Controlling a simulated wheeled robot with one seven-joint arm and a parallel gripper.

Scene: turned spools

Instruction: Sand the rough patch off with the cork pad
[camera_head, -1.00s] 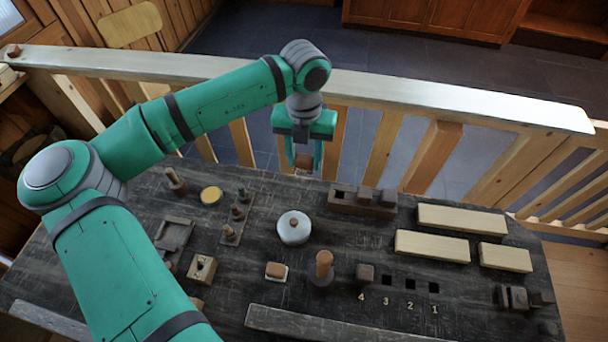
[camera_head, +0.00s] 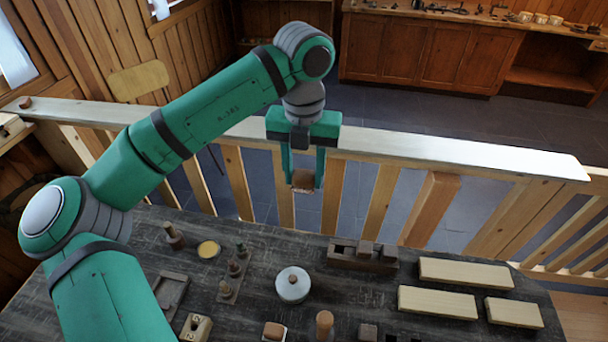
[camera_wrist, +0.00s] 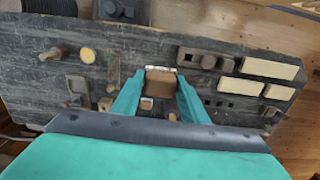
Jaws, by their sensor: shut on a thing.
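My gripper (camera_head: 304,182) is shut on a small brown block, which looks like the cork pad (camera_head: 303,180). The pad hangs between the fingertips, in the air above the far side of the dark bench and in front of the rail's slats in the head view. In the wrist view the pad (camera_wrist: 158,86) sits between the two green fingers, with a pale strip along its far edge. The pale wooden rail (camera_head: 420,152) runs behind my gripper, and my wrist covers part of it. I cannot make out a rough patch in either view.
The dark bench (camera_head: 245,300) carries a white round disc with a knob (camera_head: 292,285), a slotted dark block (camera_head: 362,255), several pale wooden bars (camera_head: 465,271), pegs (camera_head: 172,235) and a yellow disc (camera_head: 208,249). Open air lies around the held pad.

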